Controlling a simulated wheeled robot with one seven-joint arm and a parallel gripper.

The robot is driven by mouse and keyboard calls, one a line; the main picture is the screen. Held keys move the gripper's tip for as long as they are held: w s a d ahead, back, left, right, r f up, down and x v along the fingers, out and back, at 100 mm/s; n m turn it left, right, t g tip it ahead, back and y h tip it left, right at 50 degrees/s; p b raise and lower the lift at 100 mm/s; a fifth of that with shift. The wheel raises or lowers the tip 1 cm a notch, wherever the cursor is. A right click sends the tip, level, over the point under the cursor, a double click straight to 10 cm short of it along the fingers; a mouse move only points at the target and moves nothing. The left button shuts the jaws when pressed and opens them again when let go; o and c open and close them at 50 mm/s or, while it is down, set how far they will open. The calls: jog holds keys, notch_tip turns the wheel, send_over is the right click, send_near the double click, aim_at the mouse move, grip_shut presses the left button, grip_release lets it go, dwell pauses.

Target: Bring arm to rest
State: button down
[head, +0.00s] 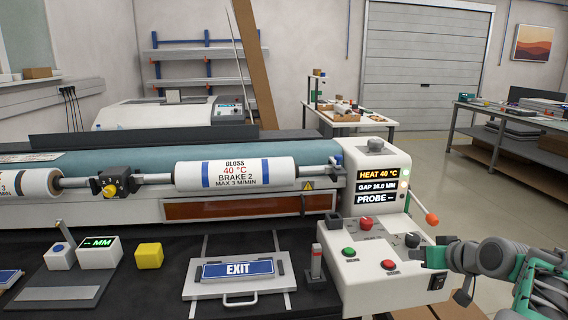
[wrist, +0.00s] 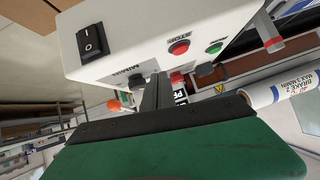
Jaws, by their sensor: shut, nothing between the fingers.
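My arm (head: 495,258) reaches in from the right edge in the head view. My gripper (head: 434,257) is beside the right side of the white control box (head: 365,275), close to its black rocker switch; I cannot tell whether it touches. In the wrist view my gripper (wrist: 157,92) shows as dark fingers held together, with nothing seen between them. The control box (wrist: 140,45) is right in front of the fingers there, with the black rocker switch (wrist: 91,42) at the upper left.
The laminator's roll (head: 236,174) and display column (head: 378,185) stand behind the control box. An orange-knobbed lever (head: 432,219) sticks out near my gripper. An EXIT sign (head: 238,269) lies on a board on the dark bench. Open floor (head: 480,200) lies behind my arm.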

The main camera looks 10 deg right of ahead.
jog(key=a+g+p, duration=0.3)
jog(key=a, duration=1)
jog(key=s+a+f+g+p, duration=0.1)
jog(key=s+a+g+p, duration=0.1)
jog(key=s+a, duration=0.6)
jog(key=s+a+f+n+g+p, duration=0.1)
jog(key=s+a+f+g+p, duration=0.1)
jog(key=s+a, duration=0.6)
jog(key=shift+s+g+h+p, duration=0.35)
jog(key=shift+s+g+h, duration=0.05)
